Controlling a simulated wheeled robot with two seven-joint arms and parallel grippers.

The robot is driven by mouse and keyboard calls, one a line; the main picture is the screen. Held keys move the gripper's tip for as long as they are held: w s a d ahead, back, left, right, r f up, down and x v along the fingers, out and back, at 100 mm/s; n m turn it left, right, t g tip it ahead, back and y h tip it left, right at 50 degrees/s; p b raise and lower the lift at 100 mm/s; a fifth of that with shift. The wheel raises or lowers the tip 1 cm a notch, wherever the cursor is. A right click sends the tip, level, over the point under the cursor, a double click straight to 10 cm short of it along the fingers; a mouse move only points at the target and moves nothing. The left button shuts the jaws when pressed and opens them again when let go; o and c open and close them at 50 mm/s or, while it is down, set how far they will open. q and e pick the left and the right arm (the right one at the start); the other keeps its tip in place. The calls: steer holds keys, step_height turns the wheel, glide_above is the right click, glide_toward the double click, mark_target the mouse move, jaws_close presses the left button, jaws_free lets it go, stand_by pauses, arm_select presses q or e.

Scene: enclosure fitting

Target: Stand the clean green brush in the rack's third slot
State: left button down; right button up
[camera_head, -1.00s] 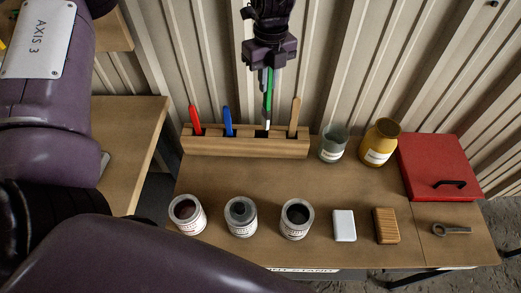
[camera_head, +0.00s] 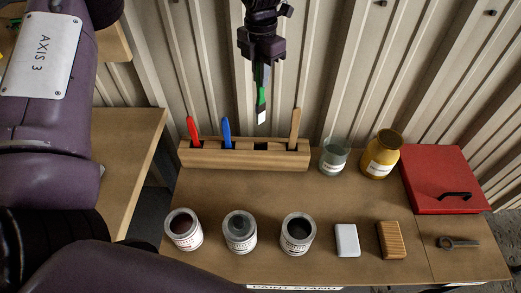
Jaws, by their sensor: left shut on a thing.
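My left gripper (camera_head: 262,62) is at the top centre, pointing down and shut on the green brush (camera_head: 261,95). The brush hangs upright with its pale, clean end (camera_head: 261,117) lowest. The wooden rack (camera_head: 216,160) stands along the back of the table. Its third slot (camera_head: 261,147) from the left looks empty. The brush end appears above and apart from that slot; its depth relative to the rack is hard to judge. My right gripper is not in view.
A red brush (camera_head: 193,130), a blue brush (camera_head: 226,131) and a wooden-handled tool (camera_head: 295,126) fill the other slots. A glass jar (camera_head: 334,155) and yellow jar (camera_head: 382,155) stand right of the rack. Cans (camera_head: 240,232) stand in front. A corrugated wall (camera_head: 190,60) rises close behind.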

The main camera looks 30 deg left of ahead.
arm_select(q)
steer(key=b, duration=0.2)
glide_above(260, 122)
steer(key=f, duration=0.9)
steer(key=shift+w+a+f, duration=0.2)
steer(key=shift+w+f, duration=0.15)
steer(key=shift+w, duration=0.05)
step_height(260, 122, down, 4)
steer(key=shift+f+p, duration=0.15)
steer(key=shift+p, duration=0.3)
step_height(260, 122, down, 5)
steer(key=shift+r, duration=0.1)
steer(key=shift+f, duration=0.3)
steer(key=c, duration=1.5)
jaws_free()
steer(key=shift+o, duration=0.2)
steer(key=shift+r, duration=0.1)
